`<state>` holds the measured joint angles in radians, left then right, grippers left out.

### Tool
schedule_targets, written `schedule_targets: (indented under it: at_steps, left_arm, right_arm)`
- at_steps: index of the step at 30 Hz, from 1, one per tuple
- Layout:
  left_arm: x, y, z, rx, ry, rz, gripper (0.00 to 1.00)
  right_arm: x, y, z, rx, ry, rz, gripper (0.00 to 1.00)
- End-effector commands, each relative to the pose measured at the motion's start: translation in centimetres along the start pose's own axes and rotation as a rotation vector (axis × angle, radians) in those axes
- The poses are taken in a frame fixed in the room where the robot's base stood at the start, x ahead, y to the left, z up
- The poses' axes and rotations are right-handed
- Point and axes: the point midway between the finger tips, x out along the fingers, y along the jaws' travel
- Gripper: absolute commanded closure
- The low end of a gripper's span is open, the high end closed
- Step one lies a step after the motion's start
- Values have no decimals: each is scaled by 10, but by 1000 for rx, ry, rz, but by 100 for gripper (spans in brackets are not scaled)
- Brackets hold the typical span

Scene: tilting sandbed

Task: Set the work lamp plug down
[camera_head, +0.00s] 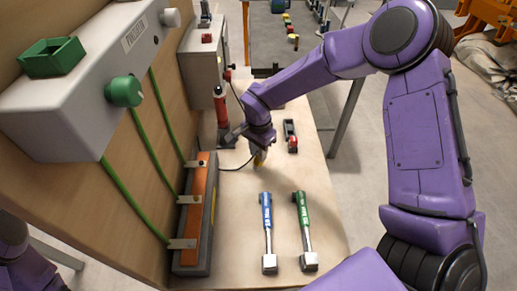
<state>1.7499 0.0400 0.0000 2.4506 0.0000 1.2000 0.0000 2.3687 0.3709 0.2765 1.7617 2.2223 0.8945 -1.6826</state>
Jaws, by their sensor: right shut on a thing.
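The work lamp plug (259,159) is a small yellow piece at the tip of my right gripper (258,152), near the middle of the wooden bench. My right gripper is shut on the plug and hides most of it.
A blue-handled hammer (267,215) and a green-handled hammer (304,215) lie on the bench (335,225) in front. A long block with an orange strip (198,205) stands left. A red cylinder (221,108) and a red-black tool (290,137) are farther back.

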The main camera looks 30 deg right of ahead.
Motion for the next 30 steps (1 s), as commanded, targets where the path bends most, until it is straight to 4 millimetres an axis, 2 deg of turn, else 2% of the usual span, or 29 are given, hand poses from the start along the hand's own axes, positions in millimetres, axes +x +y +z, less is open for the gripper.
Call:
schedule_targets:
  at_steps: [8,9,11,19,22,26,30]
  left_arm:
    - [2,0,0,0,1,1,38]
    - [1,0,0,0,1,0,38]
    - [1,0,0,0,1,0,38]
    - [1,0,0,0,1,0,38]
    - [2,0,0,0,1,0,38]
    - [6,1,2,0,1,0,38]
    - [11,1,4,0,1,0,38]
  right_arm:
    - [2,0,0,1,-1,0,100]
    - [2,0,0,1,0,-1,66]
    - [2,0,0,1,0,-1,47]
    - [1,0,0,1,0,0,47]
    - [-5,0,0,2,0,-3,47]
    - [-31,-1,0,3,-1,-7,47]
    - [-69,-1,0,2,0,-7,47]
